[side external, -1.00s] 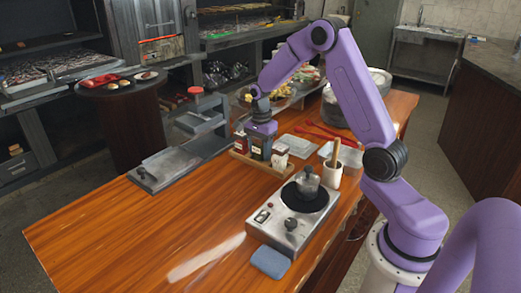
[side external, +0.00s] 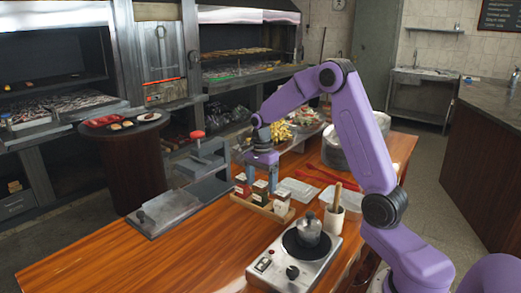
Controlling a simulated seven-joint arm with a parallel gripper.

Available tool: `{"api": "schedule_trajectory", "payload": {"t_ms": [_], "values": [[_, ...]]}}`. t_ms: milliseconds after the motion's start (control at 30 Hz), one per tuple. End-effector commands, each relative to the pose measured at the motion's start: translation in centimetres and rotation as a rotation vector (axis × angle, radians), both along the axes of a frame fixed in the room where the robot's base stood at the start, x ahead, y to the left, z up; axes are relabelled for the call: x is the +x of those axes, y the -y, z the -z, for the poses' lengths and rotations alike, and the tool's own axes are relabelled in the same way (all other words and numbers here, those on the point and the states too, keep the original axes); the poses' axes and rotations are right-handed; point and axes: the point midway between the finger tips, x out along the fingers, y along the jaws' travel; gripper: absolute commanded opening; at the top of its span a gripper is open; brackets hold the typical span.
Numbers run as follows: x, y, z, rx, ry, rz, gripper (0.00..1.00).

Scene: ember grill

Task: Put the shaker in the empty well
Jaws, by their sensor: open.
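A small wooden rack (side external: 264,207) stands on the wooden counter, with three small shaker-like containers in a row in it. The left container (side external: 241,185) is red and pale, the middle container (side external: 260,192) is dark green and pale, and the right container (side external: 281,204) is mostly white with a dark part. All three look upright. I cannot tell which is the task's shaker, and no empty well can be made out. My gripper (side external: 262,176) is open just above the rack, over its left and middle containers. Its fingertips are small and partly blend with the things behind.
A hot plate (side external: 271,264) with a metal pot (side external: 309,230) stands in front of the rack. Clear trays (side external: 297,189) lie behind; a metal press (side external: 197,165) stands left. The front-left counter is clear.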

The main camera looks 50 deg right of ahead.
Motion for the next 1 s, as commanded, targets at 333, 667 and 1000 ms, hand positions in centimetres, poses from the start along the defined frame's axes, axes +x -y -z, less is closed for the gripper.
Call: {"api": "schedule_trajectory", "payload": {"t_ms": [333, 667, 1000], "values": [[0.3, 0.0, -7.7, -0.003, 0.021, -0.001, 0.79], [0.3, 0.0, -12.1, -0.003, 0.024, -0.001, 0.79], [-0.1, -1.5, -12.6, -0.003, 0.022, -0.083, 0.79]]}}
